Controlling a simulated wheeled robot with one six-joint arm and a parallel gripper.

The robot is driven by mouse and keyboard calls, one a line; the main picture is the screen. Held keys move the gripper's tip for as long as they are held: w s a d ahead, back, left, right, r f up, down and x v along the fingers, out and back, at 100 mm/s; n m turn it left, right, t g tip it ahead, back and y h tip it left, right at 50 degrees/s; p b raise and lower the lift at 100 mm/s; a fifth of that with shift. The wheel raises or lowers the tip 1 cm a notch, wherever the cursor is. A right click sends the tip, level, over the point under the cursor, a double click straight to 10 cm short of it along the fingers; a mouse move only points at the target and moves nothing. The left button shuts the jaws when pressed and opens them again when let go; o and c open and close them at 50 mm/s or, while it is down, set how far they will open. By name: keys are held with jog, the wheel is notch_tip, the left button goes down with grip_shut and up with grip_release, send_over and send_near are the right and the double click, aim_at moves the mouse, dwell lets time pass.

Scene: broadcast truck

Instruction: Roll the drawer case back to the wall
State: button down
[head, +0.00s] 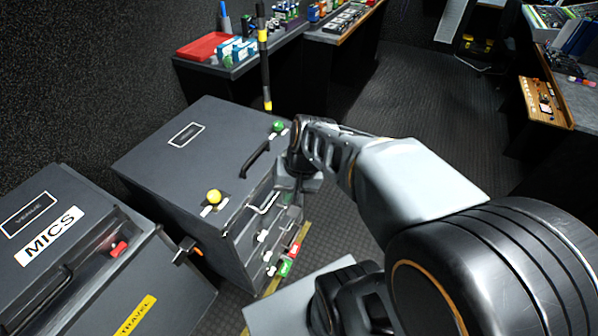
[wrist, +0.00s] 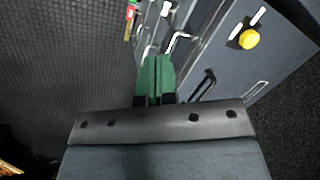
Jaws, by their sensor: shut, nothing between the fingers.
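The drawer case (head: 182,158) is a dark grey box with a black top handle, a yellow knob, a green knob and drawers with pale handles on its front. In the wrist view the case (wrist: 218,62) fills the upper right, with the yellow knob and metal handles showing. My gripper (wrist: 155,80) has green fingers, closed together with nothing between them. They overlap the drawer front and a bent metal handle in that view; contact cannot be told. In the head view my arm covers the case's right front corner and mostly hides the gripper.
A second case labelled MICS (head: 130,270) stands at the left, close beside the drawer case. A dark wall runs behind both. A bench with a red tray (head: 205,46) stands at the back, with a yellow-black pole before it. Ribbed floor (head: 425,95) is open beyond my arm.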

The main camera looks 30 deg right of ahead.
jog(key=w+d+f+m+t+y+b, duration=0.1)
jog(key=w+d+f+m+y+b, duration=0.1)
jog(key=w+f+m+y+b, duration=0.35)
jog(key=w+d+f+m+t+y+b, duration=0.2)
jog(key=w+d+f+m+y, duration=0.1)
jog(key=f+m, duration=0.45)
jog(key=w+d+f+m+t+b, duration=0.3)
jog(key=d+f+m+t, duration=0.2)
jog(key=d+m, duration=0.15)
jog(key=w+d+f+m+t+b, duration=0.2)
jog(key=d+f+m+t, duration=0.35)
jog(key=d, duration=0.25)
jog(key=b+x, duration=0.1)
jog(key=x, duration=1.2)
jog(key=shift+w+f+n+h, duration=0.2)
jog(key=shift+w+n+h, duration=0.05)
jog(key=shift+n+h, duration=0.1)
jog(key=shift+a, duration=0.1)
